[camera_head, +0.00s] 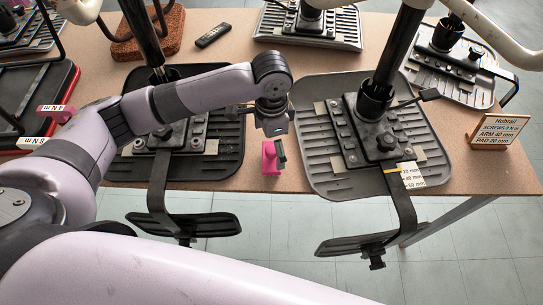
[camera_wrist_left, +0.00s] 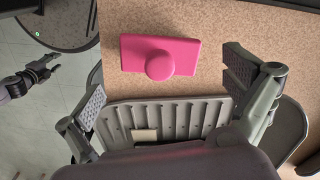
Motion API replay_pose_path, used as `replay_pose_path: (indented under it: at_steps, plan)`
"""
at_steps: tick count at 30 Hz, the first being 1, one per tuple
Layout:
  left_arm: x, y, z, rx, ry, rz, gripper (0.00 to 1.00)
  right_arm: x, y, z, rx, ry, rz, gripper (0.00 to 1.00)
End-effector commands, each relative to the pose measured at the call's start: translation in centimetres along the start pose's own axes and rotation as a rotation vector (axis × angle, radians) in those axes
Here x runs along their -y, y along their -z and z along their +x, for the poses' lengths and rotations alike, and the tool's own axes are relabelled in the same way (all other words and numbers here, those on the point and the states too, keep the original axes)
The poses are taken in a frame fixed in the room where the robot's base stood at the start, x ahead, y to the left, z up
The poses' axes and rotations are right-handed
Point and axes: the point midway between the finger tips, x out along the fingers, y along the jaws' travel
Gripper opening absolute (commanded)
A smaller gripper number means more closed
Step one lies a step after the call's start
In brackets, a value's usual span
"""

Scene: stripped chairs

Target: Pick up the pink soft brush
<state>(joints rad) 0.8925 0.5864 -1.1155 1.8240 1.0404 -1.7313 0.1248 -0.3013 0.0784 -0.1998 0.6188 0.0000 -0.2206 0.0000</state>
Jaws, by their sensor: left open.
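My left gripper (camera_head: 277,146) is above and beside the brush, pointing down. In the left wrist view its two fingers (camera_wrist_left: 166,95) are spread wide with nothing between them that they touch. The brush lies a little beyond the fingertips there. A small dark gripper, my right one (camera_wrist_left: 48,68), shows at the far left, too small to read its opening.
Seat plates with posts and bent arms stand left (camera_head: 215,165) and right (camera_head: 325,178) of the brush. A remote (camera_head: 213,35), a brown pad (camera_head: 150,38) and a wooden sign (camera_head: 498,132) are farther off. The table's front edge is near the brush.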

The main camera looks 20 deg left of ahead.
Motion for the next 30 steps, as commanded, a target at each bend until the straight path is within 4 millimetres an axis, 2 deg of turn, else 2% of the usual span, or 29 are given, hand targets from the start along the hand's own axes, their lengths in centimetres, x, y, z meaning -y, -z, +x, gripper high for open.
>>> replay_pose_path:
  at_steps: [6, 9, 17, 30]
  plan:
    - [0.0, -0.2, 3.3, 0.003, -0.002, -0.002, 1.00, 0.0, 0.2, -0.5, -0.003, 0.000, 0.000, 0.40]
    - [-0.1, -0.2, 4.2, 0.002, -0.001, 0.000, 1.00, 0.0, 0.2, -0.5, -0.004, 0.000, 0.000, 0.40]
    - [0.0, -0.1, 4.5, 0.001, 0.000, 0.001, 1.00, 0.0, 0.3, -0.5, -0.004, 0.000, -0.001, 0.40]
    - [0.0, -0.2, 4.5, 0.002, 0.000, 0.000, 0.71, -0.1, 0.3, -0.5, -0.004, -0.001, -0.001, 0.40]
